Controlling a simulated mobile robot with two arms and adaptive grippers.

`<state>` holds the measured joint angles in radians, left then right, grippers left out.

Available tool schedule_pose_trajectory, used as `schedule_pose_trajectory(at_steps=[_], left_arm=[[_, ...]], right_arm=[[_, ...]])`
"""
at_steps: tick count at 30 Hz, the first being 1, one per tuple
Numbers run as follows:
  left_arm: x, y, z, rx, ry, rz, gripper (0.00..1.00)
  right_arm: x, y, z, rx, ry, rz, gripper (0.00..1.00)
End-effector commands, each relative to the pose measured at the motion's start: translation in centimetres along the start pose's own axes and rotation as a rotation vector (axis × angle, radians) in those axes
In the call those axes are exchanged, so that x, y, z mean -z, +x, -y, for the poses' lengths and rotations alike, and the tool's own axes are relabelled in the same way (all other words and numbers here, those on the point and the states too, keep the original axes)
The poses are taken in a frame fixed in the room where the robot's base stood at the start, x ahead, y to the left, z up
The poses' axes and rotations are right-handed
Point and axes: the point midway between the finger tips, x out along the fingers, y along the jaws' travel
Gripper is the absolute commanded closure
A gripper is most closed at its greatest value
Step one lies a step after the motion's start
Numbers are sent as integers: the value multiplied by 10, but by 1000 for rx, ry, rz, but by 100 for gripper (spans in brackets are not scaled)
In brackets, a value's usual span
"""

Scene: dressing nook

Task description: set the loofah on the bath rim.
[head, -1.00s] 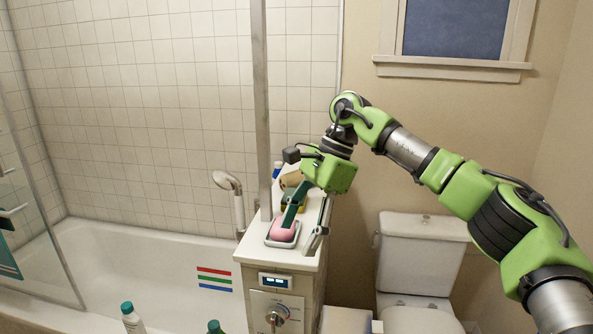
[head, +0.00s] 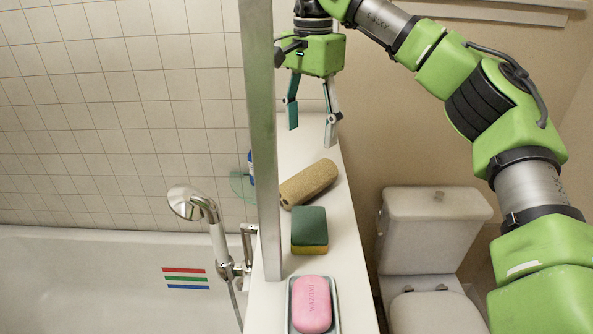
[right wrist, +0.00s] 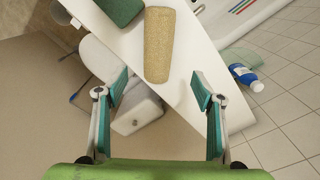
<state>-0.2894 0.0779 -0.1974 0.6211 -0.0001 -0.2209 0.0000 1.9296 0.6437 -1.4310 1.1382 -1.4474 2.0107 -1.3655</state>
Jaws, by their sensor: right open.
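The loofah (head: 309,184), a tan rough cylinder, lies on the white ledge (head: 350,278) beside the bath, behind a green and yellow sponge. It also shows in the right wrist view (right wrist: 159,45), beyond the fingertips at top centre. My right gripper (head: 312,128) is open and empty, pointing down above the far end of the ledge, behind the loofah and apart from it. The white bath (head: 80,285) is at left, with red, green and blue stripes on it; its front rim is out of the head view. My left gripper is not in view.
A pink soap (head: 311,304) in a dish (head: 291,325) and the sponge (head: 309,226) share the ledge. A metal post (head: 258,150) and shower head (head: 187,201) stand along its bath side. A blue bottle (right wrist: 245,77) shows in the wrist view. A toilet (head: 436,218) is at right.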

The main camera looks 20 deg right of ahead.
Motion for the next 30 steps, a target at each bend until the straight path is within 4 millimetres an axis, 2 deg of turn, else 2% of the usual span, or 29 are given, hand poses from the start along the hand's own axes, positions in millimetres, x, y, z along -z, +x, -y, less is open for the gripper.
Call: schedule_pose_trajectory(at_steps=[1,3,7,11,16,20,27,30], left_arm=[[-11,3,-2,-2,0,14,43],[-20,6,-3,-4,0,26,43],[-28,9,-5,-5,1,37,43],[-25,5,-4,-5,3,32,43],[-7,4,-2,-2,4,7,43],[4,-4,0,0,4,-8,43],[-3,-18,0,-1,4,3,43],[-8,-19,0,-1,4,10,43]], right_arm=[[0,12,0,-4,-2,3,38],[0,26,-1,-4,0,4,38],[-1,51,-1,-4,-2,4,38],[0,68,-1,-3,2,1,38],[-1,80,0,-1,1,1,38],[-3,91,-1,-3,1,2,38],[-8,125,-1,-2,2,1,38],[-8,131,0,-1,1,1,38]])
